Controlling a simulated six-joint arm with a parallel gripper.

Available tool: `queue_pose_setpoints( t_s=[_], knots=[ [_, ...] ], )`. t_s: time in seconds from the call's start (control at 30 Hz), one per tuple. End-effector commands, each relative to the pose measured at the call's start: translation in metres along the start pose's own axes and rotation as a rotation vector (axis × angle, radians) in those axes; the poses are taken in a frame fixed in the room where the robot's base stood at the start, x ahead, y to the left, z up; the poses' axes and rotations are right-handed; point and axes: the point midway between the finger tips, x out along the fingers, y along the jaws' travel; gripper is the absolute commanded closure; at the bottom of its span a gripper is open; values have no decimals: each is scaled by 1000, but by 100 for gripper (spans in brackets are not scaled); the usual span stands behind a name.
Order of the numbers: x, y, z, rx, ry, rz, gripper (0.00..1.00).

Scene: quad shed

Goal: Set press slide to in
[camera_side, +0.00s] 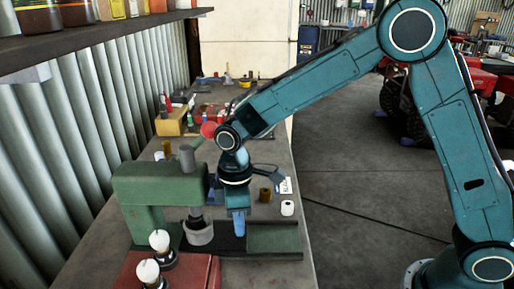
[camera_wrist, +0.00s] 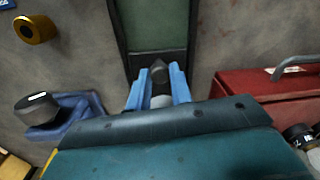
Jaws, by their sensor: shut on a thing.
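The green press (camera_side: 150,187) stands on the bench at the left of the side view. A grey cup-shaped holder (camera_side: 198,235) sits beneath its ram, on or beside a dark track (camera_side: 228,246). A flat green plate (camera_side: 275,238) is at the track's right end; a green strip also shows in the wrist view (camera_wrist: 157,25). My gripper (camera_side: 238,224) is low over the track, just right of the holder. In the wrist view its blue fingers (camera_wrist: 159,84) are shut on a dark-tipped post (camera_wrist: 160,72), apparently the slide's handle. The fingers partly hide the post and its join to the slide.
A red box (camera_wrist: 275,90) is beside the track, near two white-topped items (camera_side: 160,241). A dark-capped part sits in a blue holder (camera_wrist: 68,112). A shelf (camera_side: 110,38) overhangs the left.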

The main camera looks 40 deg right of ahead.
Motion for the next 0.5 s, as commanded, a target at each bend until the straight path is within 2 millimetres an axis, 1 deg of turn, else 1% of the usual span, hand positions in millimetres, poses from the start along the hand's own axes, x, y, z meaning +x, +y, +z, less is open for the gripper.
queue_pose_setpoints(
  t_s=[0.03,0.17,0.2,0.3,0.5],
  knots=[
    [-1,1,-5,-5,15,6,100],
    [-1,1,-6,-6,19,7,100],
    [-1,1,-6,-7,19,8,75],
    [-1,1,-6,-6,17,7,57],
    [-1,0,-4,-5,14,5,57]
  ],
)
